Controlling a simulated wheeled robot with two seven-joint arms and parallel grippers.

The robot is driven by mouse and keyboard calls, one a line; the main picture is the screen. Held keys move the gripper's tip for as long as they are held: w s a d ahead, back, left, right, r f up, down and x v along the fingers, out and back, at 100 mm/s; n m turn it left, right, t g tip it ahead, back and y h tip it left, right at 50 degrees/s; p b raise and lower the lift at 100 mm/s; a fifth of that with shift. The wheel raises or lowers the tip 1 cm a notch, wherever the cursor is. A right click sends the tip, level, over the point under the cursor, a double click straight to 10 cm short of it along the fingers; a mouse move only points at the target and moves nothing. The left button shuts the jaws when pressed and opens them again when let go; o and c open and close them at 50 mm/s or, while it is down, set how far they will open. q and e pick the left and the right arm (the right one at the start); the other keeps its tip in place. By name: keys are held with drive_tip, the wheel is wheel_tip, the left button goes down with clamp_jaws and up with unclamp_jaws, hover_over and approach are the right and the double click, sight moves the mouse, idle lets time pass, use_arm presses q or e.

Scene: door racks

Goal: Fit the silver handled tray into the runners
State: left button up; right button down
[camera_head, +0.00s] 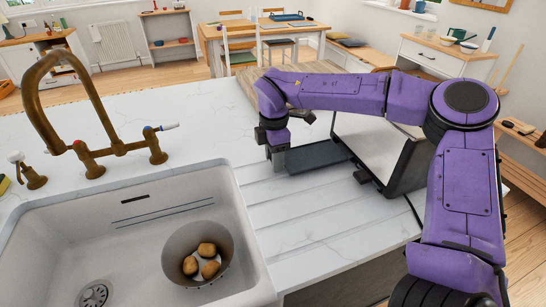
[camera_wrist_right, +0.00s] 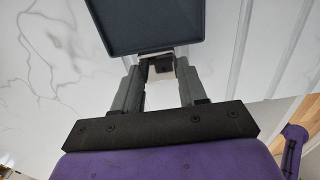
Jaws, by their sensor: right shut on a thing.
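A flat dark grey tray (camera_head: 316,156) is held level above the white counter, left of a box-shaped oven (camera_head: 380,146). It also shows at the top of the right wrist view (camera_wrist_right: 150,22). My right gripper (camera_head: 278,156) is at the tray's left end. The tray's far end is close to the oven's left-facing front. I cannot tell whether it is inside. The runners are hidden. My left gripper is out of view.
A white sink (camera_head: 150,215) with a brass tap (camera_head: 88,150) lies to the left. A metal pot (camera_head: 192,252) with several brown potatoes stands in the sink. The grooved counter (camera_head: 300,215) in front of the tray is clear.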

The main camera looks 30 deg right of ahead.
sight(312, 156)
drive_tip(key=shift+b, duration=0.55)
idle(1.0)
drive_tip(key=shift+s+d+p, duration=0.2)
drive_tip(key=shift+d+p, duration=0.05)
drive_tip(key=shift+d, duration=0.65)
drive_tip(key=shift+s+d+p, duration=0.25)
drive_tip(key=shift+d, duration=0.6)
drive_tip(key=shift+s+d+p, duration=0.2)
drive_tip(key=shift+d+p, duration=0.05)
drive_tip(key=shift+d, duration=0.65)
drive_tip(key=shift+s+d+p, duration=0.2)
drive_tip(key=shift+d+p, duration=0.2)
drive_tip(key=shift+d, duration=0.55)
drive_tip(key=shift+s+d+p, duration=0.25)
drive_tip(key=shift+d+p, duration=0.1)
drive_tip(key=shift+d, duration=0.6)
drive_tip(key=shift+s+d+p, duration=0.2)
drive_tip(key=shift+d+p, duration=0.2)
drive_tip(key=shift+d, duration=0.55)
drive_tip(key=c, duration=0.5)
unclamp_jaws()
drive_tip(key=shift+c, duration=0.2)
drive_tip(key=shift+r, duration=0.1)
wheel_tip(312, 156, up, 10)
drive_tip(key=b, duration=0.1)
drive_tip(key=shift+r+b, duration=0.25)
drive_tip(key=shift+b, duration=0.05)
